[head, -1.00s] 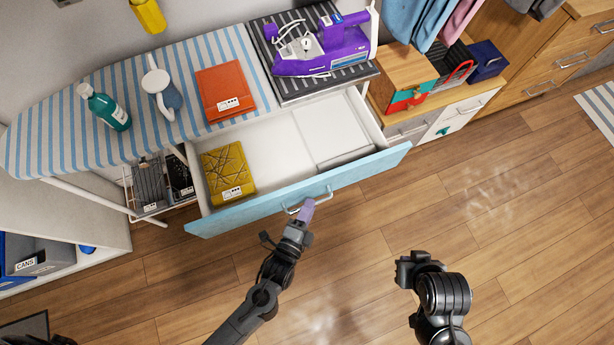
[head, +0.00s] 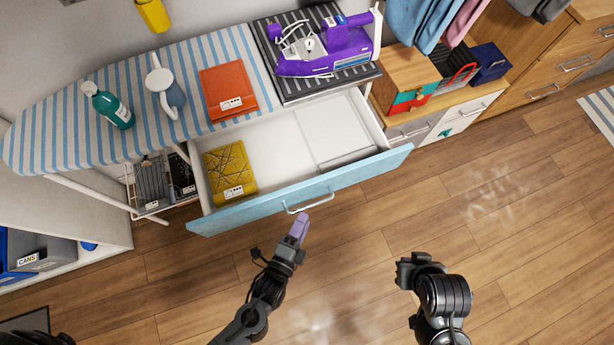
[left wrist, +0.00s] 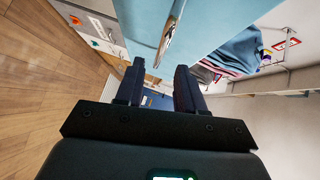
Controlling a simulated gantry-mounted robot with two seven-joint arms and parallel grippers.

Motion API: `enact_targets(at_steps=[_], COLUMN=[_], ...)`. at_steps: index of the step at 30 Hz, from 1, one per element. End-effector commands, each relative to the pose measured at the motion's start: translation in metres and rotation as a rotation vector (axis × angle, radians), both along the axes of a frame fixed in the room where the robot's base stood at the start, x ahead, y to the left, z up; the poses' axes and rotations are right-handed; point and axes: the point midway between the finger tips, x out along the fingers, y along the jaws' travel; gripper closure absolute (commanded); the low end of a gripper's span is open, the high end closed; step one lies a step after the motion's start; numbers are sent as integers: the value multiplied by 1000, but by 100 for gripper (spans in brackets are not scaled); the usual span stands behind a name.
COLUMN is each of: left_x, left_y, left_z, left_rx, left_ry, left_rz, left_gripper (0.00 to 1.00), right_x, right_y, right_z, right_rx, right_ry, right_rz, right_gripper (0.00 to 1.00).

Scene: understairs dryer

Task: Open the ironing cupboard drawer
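The drawer stands pulled out under the ironing board, with a light blue front (head: 245,211) and a white inside. Its silver bar handle (head: 309,201) also shows in the left wrist view (left wrist: 165,42). My left gripper (head: 300,228) is just in front of the handle and apart from it. In the left wrist view its two dark fingers (left wrist: 159,75) are spread with nothing between them. My right gripper (head: 403,270) is off to the right over the floor, clear of the drawer. Its fingers are too unclear to tell open from shut.
A yellow patterned box (head: 230,170) lies in the drawer's left part. Above are the striped ironing board (head: 60,135), a teal bottle (head: 108,107), an orange book (head: 228,92) and a purple iron (head: 325,55). The wooden floor (head: 370,230) before the drawer is clear.

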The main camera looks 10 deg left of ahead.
Motion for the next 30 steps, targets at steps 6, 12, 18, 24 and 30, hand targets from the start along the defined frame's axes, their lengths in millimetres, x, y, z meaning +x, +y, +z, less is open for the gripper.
enact_targets(at_steps=[6, 12, 18, 24, 30], left_x=[-34, -51, -54, -54, -54], left_y=[8, 11, 12, 12, 12], left_z=[5, 8, 9, 9, 9], left_rx=[0, 0, -1, 0, 0], left_ry=[0, -1, -3, -2, -2], left_rz=[-1, 0, 0, 0, 0], left_gripper=[62, 62, 62, 62, 62], right_x=[0, 0, 0, 0, 0], right_y=[1, 0, 0, -1, -2], right_z=[2, 2, 2, 2, 2], right_rx=[2, 2, 0, -5, -8], right_ry=[0, 0, 0, 0, 0], right_rz=[-1, -2, 0, 4, 5], right_gripper=[100, 100, 100, 100, 100])
